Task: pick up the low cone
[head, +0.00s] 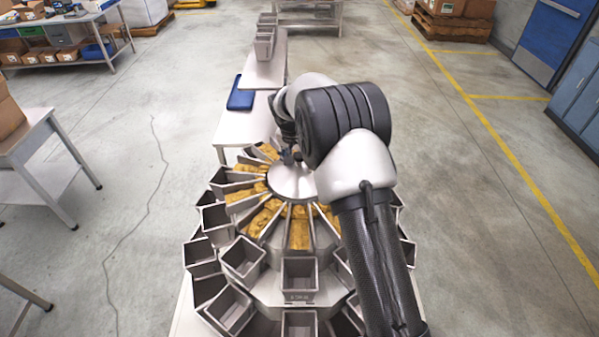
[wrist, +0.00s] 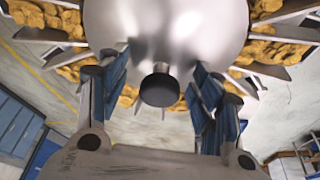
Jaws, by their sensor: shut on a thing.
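The low cone (head: 290,184) is a shiny grey steel disc-like cone at the centre of the round weigher. My gripper (head: 289,156) is over the cone's far side in the head view, partly hidden by my arm. Whether the cone is clear of the weigher below I cannot tell.
Trays of golden pieces (head: 299,234) ring the cone, with empty grey hoppers (head: 243,258) outside them. Behind is a light bench (head: 262,70) with a blue item (head: 241,97) and grey bins. Tables stand left; the floor on the right is open.

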